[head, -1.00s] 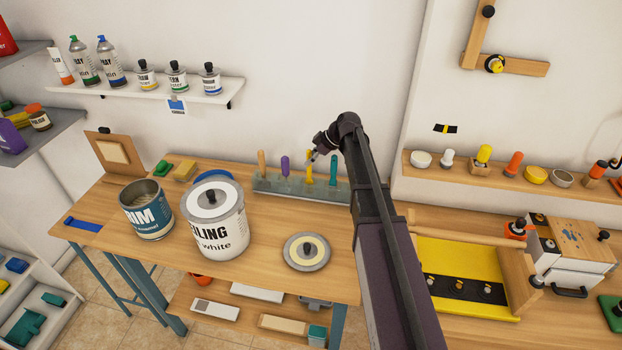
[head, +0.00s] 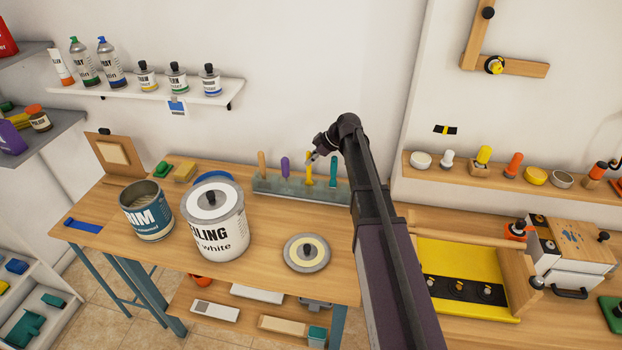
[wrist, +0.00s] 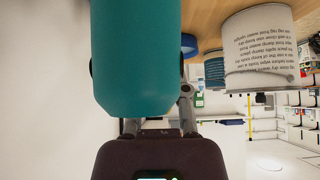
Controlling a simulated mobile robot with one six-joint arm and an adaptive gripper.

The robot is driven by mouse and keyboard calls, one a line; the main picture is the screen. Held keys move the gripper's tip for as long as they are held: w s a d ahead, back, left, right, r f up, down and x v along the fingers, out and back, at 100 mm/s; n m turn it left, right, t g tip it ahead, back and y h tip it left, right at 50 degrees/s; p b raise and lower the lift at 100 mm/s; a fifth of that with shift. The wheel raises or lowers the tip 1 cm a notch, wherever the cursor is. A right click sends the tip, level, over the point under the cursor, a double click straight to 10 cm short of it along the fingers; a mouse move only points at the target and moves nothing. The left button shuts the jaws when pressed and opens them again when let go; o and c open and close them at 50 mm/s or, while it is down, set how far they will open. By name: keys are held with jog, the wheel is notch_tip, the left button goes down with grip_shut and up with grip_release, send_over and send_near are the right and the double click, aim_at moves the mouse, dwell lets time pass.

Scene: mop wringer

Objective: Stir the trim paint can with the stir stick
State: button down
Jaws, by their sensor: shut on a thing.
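The trim paint can (head: 152,222), with a blue label, stands open at the left of the workbench; pale paint shows inside. Several upright tools with coloured handles stand in a grey rack (head: 271,187) at the bench's back. My gripper (head: 312,156) is at the yellow handle (head: 309,172) in this rack and is shut on it. In the wrist view a large teal handle (wrist: 138,60) fills the foreground and hides my fingertips and the grasp. The teal handle (head: 333,171) stands just right of the yellow one. I cannot tell which tool is the stir stick.
A lidded white ceiling paint can (head: 222,238) stands between the trim can and the rack. A round lid (head: 307,252) lies on the bench in front of the rack. The wall is close behind the rack. A yellow tray (head: 463,262) lies to the right.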

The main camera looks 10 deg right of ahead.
dwell(0.3)
jog(key=shift+r, duration=0.1)
jog(key=shift+w+r+p, duration=0.1)
jog(key=shift+r+p, duration=4.35)
jog(key=shift+p, duration=0.05)
